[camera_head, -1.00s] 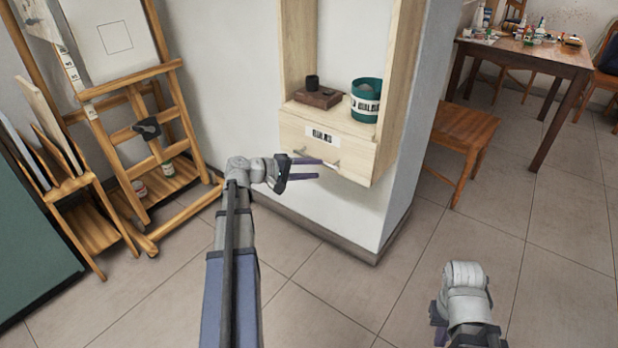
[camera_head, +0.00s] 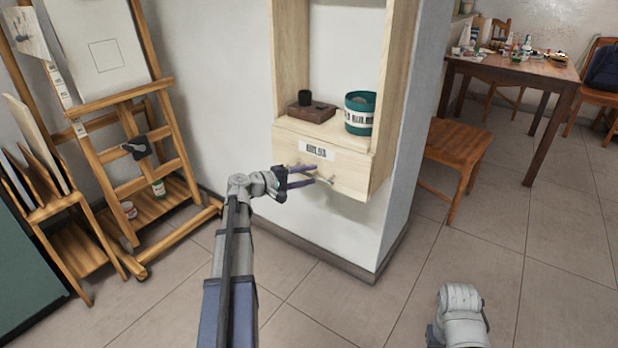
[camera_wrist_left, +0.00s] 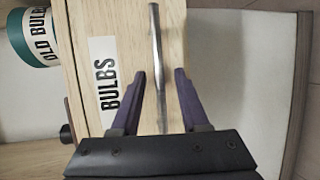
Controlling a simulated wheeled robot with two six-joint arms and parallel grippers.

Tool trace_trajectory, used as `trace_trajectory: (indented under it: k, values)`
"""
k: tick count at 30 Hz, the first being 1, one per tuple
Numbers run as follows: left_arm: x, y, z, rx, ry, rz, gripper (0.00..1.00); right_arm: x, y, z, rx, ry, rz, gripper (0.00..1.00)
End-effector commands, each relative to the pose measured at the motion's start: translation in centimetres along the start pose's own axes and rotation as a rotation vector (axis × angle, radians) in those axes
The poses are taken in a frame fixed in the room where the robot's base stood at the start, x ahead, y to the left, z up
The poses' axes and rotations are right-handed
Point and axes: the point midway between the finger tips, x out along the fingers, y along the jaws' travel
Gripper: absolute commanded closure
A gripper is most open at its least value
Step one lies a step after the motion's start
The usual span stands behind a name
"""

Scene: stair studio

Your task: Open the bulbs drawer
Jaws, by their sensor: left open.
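The bulbs drawer (camera_head: 341,173) is a pale wooden front at the bottom of the wall shelf, with a white label. It looks shut. In the left wrist view the label (camera_wrist_left: 104,84) reads BULBS, and a metal bar handle (camera_wrist_left: 158,66) runs beside it. My left gripper (camera_head: 322,175) is open at the drawer front. In the wrist view its purple fingers (camera_wrist_left: 164,80) stand on either side of the handle's lower part. I cannot tell whether they touch it. My right arm shows at the bottom right, but its gripper's fingers are hidden.
A green OLD BULBS tin (camera_head: 360,113) and a brown box (camera_head: 311,112) with a dark cup stand on the shelf above the drawer. A wooden easel (camera_head: 130,150) stands left, a chair (camera_head: 456,158) and table (camera_head: 519,69) right. The floor between is clear.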

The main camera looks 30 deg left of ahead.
Motion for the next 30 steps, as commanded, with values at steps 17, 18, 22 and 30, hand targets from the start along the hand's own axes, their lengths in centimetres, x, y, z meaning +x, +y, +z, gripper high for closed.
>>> trace_trajectory:
  k: [17, 18, 22, 30]
  values:
    - [0.53, 0.00, 0.02, 0.000, 0.000, 0.000, 0.78, 0.08, -0.02, -0.01, 0.000, 0.000, 0.000, 1.00]
    - [0.53, 0.00, 0.01, 0.000, 0.000, 0.000, 0.82, 0.08, -0.02, -0.01, 0.000, 0.000, 0.000, 1.00]
    - [0.53, 0.00, 0.02, 0.000, 0.000, -0.001, 0.97, 0.08, -0.02, -0.01, 0.000, 0.000, 0.000, 1.00]
    - [0.52, -0.02, 0.02, 0.000, 0.000, -0.001, 1.00, 0.09, -0.02, 0.00, 0.000, 0.000, 0.000, 1.00]
